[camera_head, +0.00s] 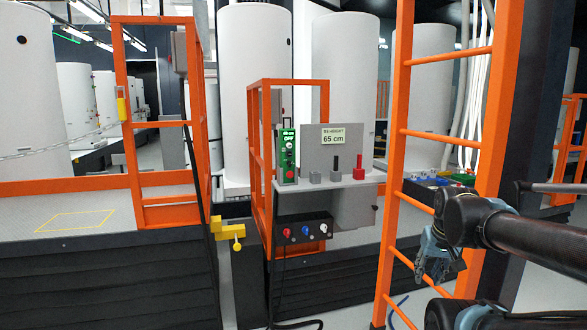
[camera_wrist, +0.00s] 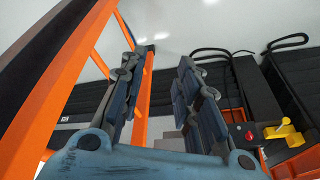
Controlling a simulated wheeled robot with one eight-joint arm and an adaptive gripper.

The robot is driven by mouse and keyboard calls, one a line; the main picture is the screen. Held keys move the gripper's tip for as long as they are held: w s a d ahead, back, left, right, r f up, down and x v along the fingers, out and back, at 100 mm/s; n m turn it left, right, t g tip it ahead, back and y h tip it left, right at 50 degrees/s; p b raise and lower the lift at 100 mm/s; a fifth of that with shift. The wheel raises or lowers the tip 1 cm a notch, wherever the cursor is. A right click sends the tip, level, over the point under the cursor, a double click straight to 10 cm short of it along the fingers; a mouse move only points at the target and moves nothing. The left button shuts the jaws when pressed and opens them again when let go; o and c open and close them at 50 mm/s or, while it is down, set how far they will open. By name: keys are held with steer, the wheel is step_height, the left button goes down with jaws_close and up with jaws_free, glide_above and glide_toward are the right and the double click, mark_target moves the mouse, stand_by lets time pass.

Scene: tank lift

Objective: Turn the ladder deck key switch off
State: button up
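A green control panel (camera_head: 288,156) stands upright at the left end of a grey shelf on the deck. It has a lit display that appears to read OFF, small dark controls and a red button low down. Which control is the key switch is too small to tell. A dark box (camera_head: 303,230) under the shelf carries red, blue and white knobs. My gripper (camera_head: 436,258) is well to the right of both, by the orange ladder. In the wrist view my gripper (camera_wrist: 157,50) has its two fingers spread apart with nothing between them.
The orange ladder (camera_head: 398,140) stands between my arm and the shelf (camera_head: 345,181). An orange guard frame (camera_head: 263,180) surrounds the panel's left side. A sign (camera_head: 333,136) reads 65 cm. A yellow bracket (camera_head: 230,231) juts out left.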

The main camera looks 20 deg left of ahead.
steer(key=w+a+r+n+t+y, duration=0.1)
steer(key=w+a+r+t+y, duration=0.15)
steer(key=w+a+r, duration=0.75)
step_height(320, 180, up, 14)
steer(key=t+y, duration=0.4)
steer(key=y, duration=0.3)
glide_above(291, 165)
steer(key=s+d, duration=1.2)
steer(key=s, duration=0.1)
steer(key=shift+n+h, duration=0.25)
steer(key=shift+n, duration=0.05)
steer(key=x, duration=1.7)
steer(key=shift+w+d+r, duration=0.1)
steer(key=shift+d, duration=0.1)
jaws_close()
